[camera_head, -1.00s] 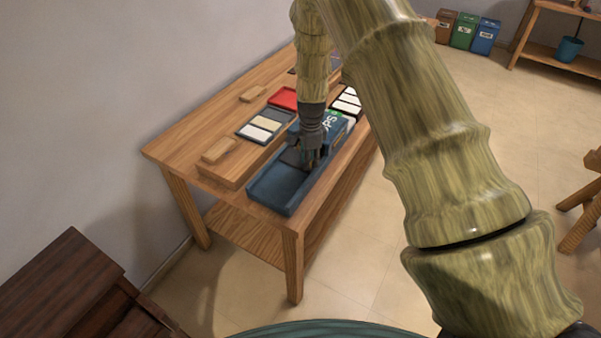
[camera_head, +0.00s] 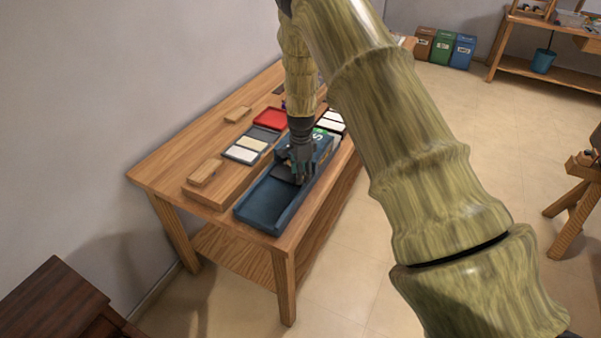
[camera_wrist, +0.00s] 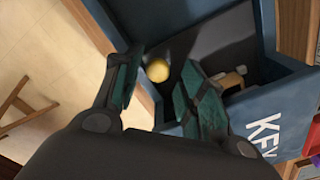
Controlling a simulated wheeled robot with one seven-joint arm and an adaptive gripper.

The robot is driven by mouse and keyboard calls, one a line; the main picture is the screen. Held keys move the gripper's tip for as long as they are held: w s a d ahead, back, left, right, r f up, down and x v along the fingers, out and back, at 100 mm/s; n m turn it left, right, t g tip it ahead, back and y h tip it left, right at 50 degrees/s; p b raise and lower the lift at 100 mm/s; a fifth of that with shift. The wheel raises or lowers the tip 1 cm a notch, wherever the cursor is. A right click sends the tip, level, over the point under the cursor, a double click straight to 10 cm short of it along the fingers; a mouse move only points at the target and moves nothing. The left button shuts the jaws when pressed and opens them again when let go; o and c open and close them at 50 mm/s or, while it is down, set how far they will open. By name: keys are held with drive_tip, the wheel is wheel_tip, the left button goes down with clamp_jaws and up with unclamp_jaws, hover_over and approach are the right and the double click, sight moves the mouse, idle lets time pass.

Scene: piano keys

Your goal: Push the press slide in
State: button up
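The press is a blue open tray (camera_head: 262,207) with a blue lettered housing (camera_head: 324,148) at its far end. A dark slide plate (camera_head: 283,174) lies in the tray beside the housing. In the wrist view the dark plate (camera_wrist: 215,42) lies between blue walls and bears a round yellow knob (camera_wrist: 158,70). My gripper (camera_head: 299,180) points down over the plate, close to the housing. In the wrist view its fingers (camera_wrist: 160,68) are apart, one on each side of the knob, with gaps showing. Whether either touches the plate cannot be told.
The press stands along the wooden table's (camera_head: 160,168) front edge. My arm crosses the view; open floor lies right.

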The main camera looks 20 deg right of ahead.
wheel_tip(320, 180, up, 12)
idle(0.8)
idle(0.4)
